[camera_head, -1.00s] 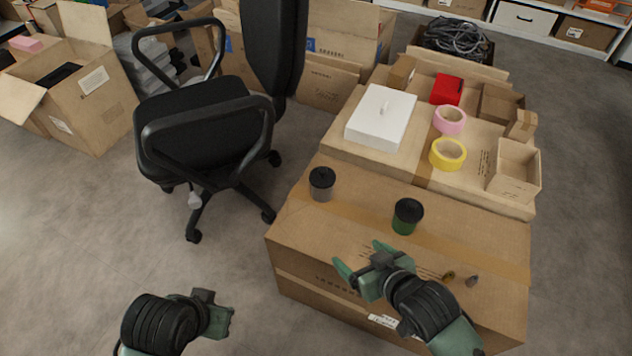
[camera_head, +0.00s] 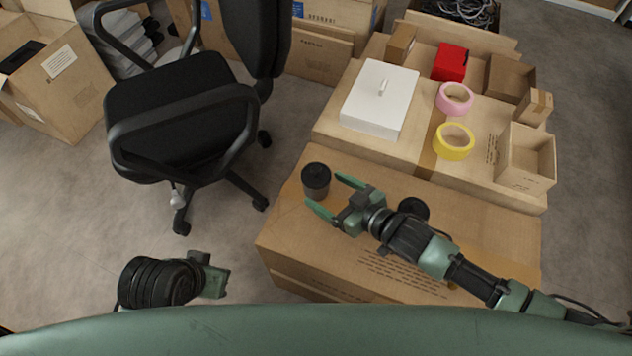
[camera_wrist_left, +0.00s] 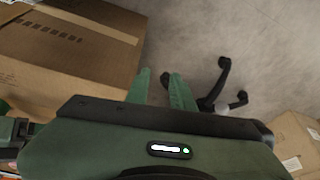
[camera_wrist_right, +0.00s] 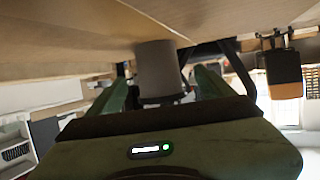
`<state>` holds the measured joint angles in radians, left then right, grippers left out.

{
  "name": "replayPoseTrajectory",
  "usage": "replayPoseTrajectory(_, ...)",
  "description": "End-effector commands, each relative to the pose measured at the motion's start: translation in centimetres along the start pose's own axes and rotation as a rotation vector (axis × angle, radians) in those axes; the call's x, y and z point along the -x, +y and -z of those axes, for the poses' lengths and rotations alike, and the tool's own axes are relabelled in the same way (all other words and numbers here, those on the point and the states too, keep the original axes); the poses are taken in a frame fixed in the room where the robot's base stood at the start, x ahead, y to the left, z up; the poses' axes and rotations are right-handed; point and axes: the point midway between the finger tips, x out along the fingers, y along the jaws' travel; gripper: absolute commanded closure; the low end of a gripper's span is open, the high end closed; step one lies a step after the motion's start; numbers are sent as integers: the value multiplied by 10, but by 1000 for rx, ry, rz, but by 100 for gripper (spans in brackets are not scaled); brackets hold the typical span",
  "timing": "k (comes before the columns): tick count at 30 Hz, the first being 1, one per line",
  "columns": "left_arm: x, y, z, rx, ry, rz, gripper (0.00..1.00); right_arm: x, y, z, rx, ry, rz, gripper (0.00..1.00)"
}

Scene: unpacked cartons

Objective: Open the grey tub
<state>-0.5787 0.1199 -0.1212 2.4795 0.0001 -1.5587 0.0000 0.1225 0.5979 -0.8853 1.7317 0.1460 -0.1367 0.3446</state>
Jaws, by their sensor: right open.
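The grey tub (camera_head: 316,188) with its black lid (camera_head: 316,173) stands upright near the back left of the large carton's top. My right gripper (camera_head: 322,191) is open just right of it, its fingers pointing at the tub. In the right wrist view the grey tub (camera_wrist_right: 158,66) shows upside down, between or just beyond the spread fingers; I cannot tell if they touch it. My left gripper (camera_head: 222,283) hangs empty over the floor, left of the carton. In the left wrist view its fingers (camera_wrist_left: 160,78) are a little apart.
A green tub's black lid (camera_head: 413,208) shows behind my right arm on the carton (camera_head: 470,225). Behind stand a white box (camera_head: 380,100), a pink tape roll (camera_head: 455,97) and a yellow one (camera_head: 453,142). An office chair (camera_head: 180,110) stands left.

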Motion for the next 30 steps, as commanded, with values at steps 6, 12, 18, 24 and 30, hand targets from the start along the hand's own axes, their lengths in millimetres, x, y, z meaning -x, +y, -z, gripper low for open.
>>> replayPoseTrajectory(6,-6,5,40,-6,175,-8,76,-20,2,0,1,2,0,18)
replayPoseTrajectory(12,-3,10,81,-11,353,-18,76,-39,2,0,0,0,0,18)
replayPoseTrajectory(18,2,12,100,-13,442,-23,76,-48,2,0,0,0,0,18)
replayPoseTrajectory(24,4,12,102,-13,449,-23,76,-49,2,1,0,0,0,18)
replayPoseTrajectory(30,3,12,102,-13,448,-23,76,-49,2,1,0,0,0,60)
